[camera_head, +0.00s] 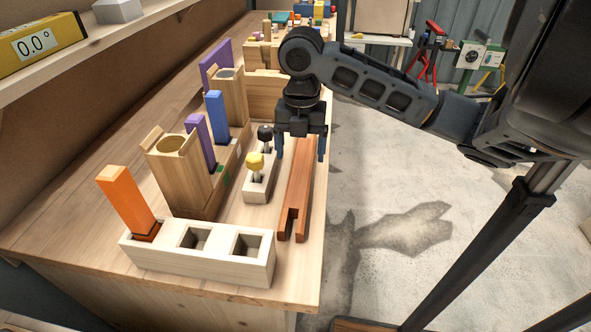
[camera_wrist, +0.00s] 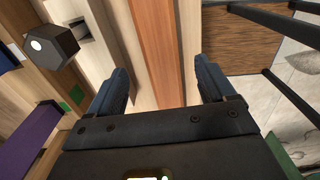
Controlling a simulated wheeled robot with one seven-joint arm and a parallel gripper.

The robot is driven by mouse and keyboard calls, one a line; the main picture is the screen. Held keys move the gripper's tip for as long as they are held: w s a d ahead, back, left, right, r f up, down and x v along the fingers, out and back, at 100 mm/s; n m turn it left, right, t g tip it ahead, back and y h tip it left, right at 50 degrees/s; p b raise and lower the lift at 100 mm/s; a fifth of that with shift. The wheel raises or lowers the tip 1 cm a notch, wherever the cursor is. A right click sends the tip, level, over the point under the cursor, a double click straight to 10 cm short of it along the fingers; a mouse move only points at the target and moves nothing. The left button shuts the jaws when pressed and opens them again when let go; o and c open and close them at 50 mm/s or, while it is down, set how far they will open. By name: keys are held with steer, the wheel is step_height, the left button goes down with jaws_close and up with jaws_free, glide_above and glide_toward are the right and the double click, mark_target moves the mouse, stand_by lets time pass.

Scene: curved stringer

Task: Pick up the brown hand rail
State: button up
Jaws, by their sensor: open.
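The brown hand rail (camera_head: 296,190) is a long reddish-brown bar with a notched near end. It lies along the right edge of the wooden bench in the head view. In the wrist view the hand rail (camera_wrist: 162,50) runs between the two blue fingertips. My gripper (camera_head: 300,152) is open above the far part of the rail, with one finger on each side of it. In the wrist view my gripper (camera_wrist: 165,82) shows a gap on both sides of the rail. The rail's far end is hidden behind my gripper in the head view.
Left of the rail stands a pale block with a yellow knob (camera_head: 255,162) and a black knob (camera_head: 265,134). A white three-hole block (camera_head: 200,262) with an orange piece (camera_head: 127,201) is at the front. The bench (camera_head: 300,285) drops off right of the rail.

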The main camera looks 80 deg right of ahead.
mark_target(301, 169)
steer(key=shift+d+f+p, duration=0.2)
steer(key=shift+f+p, duration=0.3)
steer(key=shift+f, duration=2.5)
steer(key=c, duration=1.4)
steer(key=shift+r, duration=0.15)
